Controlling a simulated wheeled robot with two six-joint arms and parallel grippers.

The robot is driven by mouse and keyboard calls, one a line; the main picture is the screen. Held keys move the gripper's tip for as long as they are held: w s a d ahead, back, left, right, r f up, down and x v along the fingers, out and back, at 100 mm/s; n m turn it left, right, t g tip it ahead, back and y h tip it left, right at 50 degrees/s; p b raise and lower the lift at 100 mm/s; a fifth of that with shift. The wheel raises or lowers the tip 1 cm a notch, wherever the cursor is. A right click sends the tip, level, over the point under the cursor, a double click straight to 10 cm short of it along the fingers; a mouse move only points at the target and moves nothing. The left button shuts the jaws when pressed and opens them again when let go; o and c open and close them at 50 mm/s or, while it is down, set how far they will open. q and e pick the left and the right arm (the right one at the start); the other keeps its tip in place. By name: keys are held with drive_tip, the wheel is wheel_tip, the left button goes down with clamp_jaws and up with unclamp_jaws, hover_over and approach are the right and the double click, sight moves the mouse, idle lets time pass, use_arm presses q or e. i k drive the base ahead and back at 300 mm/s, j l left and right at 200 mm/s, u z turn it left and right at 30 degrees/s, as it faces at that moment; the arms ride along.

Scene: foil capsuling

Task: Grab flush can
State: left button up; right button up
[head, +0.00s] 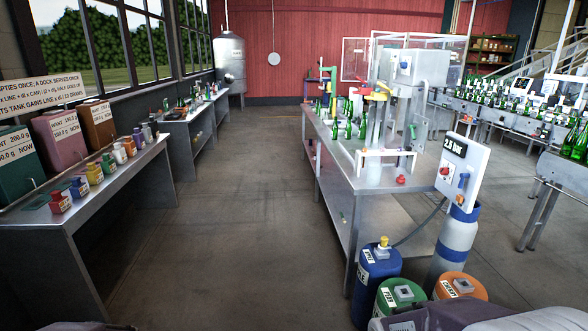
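Several small coloured cans with label plates stand in a row on the left steel bench (90,222). Nearest is a red can (60,205), then a blue can (79,189), a yellow can (94,175), a white can (119,156) and an orange can (129,148) further back. Their labels are too small to read, so I cannot tell which is the flush can. Neither of my grippers is in view.
Large green (22,160), pink (63,138) and brown (97,124) boxes stand behind the cans. A central steel bench (380,183) holds machinery. Blue (377,285), green (400,297) and orange drums (462,287) stand at its front. The aisle floor (225,210) is clear.

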sight(374, 168)
drive_tip(key=i+z, duration=0.15)
drive_tip(key=i, duration=0.4)
drive_tip(key=i+z, duration=0.15)
drive_tip(key=i, duration=0.45)
drive_tip(key=i+z, duration=0.15)
drive_tip(key=i, duration=0.4)
drive_tip(key=i+j+z, duration=0.2)
drive_tip(key=i, duration=0.35)
drive_tip(key=i+j+z, duration=0.15)
drive_tip(key=i, duration=0.4)
drive_tip(key=i+j+z, duration=0.25)
drive_tip(key=z, duration=0.2)
drive_tip(key=i+j, duration=0.25)
